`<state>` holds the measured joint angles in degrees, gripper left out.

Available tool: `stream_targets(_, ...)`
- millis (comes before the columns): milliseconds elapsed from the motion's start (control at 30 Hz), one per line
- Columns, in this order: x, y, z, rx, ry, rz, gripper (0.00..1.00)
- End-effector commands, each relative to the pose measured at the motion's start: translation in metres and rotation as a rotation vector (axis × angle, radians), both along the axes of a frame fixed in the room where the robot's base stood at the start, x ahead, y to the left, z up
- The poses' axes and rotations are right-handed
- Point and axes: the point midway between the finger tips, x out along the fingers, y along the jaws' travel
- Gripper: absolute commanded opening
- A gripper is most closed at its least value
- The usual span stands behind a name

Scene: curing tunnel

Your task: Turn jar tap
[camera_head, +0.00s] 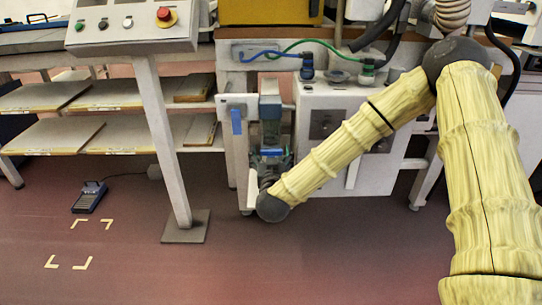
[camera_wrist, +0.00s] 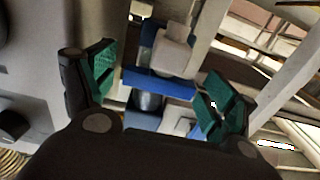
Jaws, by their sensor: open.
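In the wrist view, a blue bar-like tap handle (camera_wrist: 158,83) crosses the gap between the green-padded fingers of my gripper (camera_wrist: 160,88). A pale grey block (camera_wrist: 174,52) and more blue parts are around it. The fingers are wide apart, one on each side of the bar, and gaps show between the pads and the bar. In the head view, my gripper (camera_head: 271,160) is low in front of the grey cabinet, below a dull grey-green jar-like vessel (camera_head: 270,103). The tap is mostly hidden there by my gripper and wrist.
A white bracket with a blue strip (camera_head: 236,121) stands close left of my gripper. The grey cabinet (camera_head: 340,105) is close on the right. A control-panel post (camera_head: 163,145) and shelves (camera_head: 125,133) are farther left. Front-left floor is open, with a foot pedal (camera_head: 89,196).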

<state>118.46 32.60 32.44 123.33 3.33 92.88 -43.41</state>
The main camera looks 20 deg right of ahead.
Motion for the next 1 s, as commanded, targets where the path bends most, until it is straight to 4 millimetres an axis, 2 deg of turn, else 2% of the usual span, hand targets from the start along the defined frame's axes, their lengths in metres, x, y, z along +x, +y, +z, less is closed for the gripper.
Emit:
stream_targets(367,0.0059,-0.0017,0.0004,0.000,0.000,0.000,0.86)
stream_targets(433,0.0058,-0.0017,0.0004,0.000,0.000,0.000,0.78)
stream_targets(633,0.0057,-0.0016,0.0003,0.000,0.000,0.000,0.42)
stream_targets(667,0.0057,-0.0016,0.0003,0.000,0.000,0.000,0.40)
stream_targets(1000,0.0066,-0.0007,0.0027,0.001,0.003,-0.062,0.40)
